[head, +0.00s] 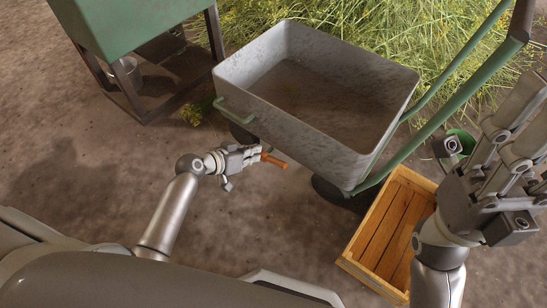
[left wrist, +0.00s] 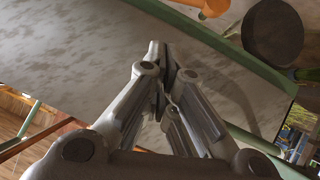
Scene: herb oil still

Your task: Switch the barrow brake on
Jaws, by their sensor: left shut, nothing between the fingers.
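The barrow (head: 325,85) is a worn grey tub on a green frame with dark wheels, in the middle of the head view. An orange lever (head: 273,160), apparently the brake, sticks out low at its near side. My left gripper (head: 258,153) is shut and empty, its tips close beside the lever in the head view. In the left wrist view, its fingertips (left wrist: 163,55) lie in front of the grey tub wall. An orange part (left wrist: 212,8) shows at the top edge, apart from the fingers.
A wooden slatted crate (head: 352,255) stands right of the barrow, beneath my right arm. A green box on a dark stand (head: 125,25) is at the upper left, with a bucket (head: 127,73) under it. Cut grass lies behind the barrow. The ground at the left is bare.

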